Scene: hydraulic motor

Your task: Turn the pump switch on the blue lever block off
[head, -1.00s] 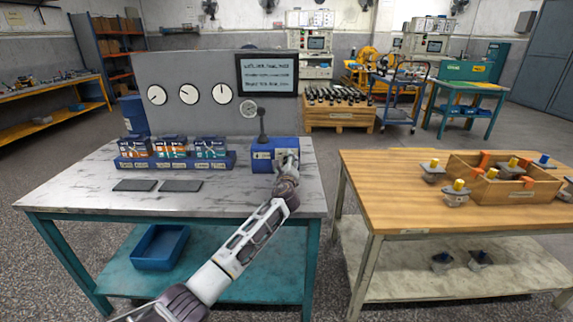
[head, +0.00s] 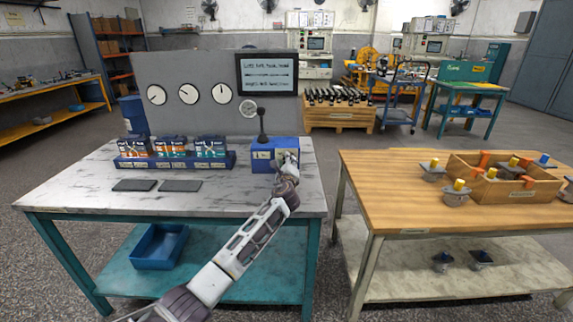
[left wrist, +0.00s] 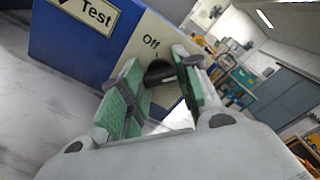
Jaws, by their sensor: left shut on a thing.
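The blue lever block (head: 262,153) stands at the right back of the marble-topped table, with a dark upright lever (head: 261,125) on top. In the left wrist view its blue side (left wrist: 75,45) carries a "Test" label. The beige face beside it (left wrist: 150,38) is marked "Off" with a small tick. The dark round pump switch (left wrist: 160,72) sits below that mark, partly hidden by the fingers. My left gripper (left wrist: 157,75) has its green pads on both sides of the switch and is shut on it. It also shows in the head view (head: 286,160) at the block's right side. My right gripper is out of view.
A blue rack (head: 175,162) with several labelled packs and two dark pads (head: 181,186) lie left of the block. A grey panel with gauges (head: 190,94) and a screen (head: 267,74) stands behind. A wooden table (head: 400,200) is at the right, across a gap.

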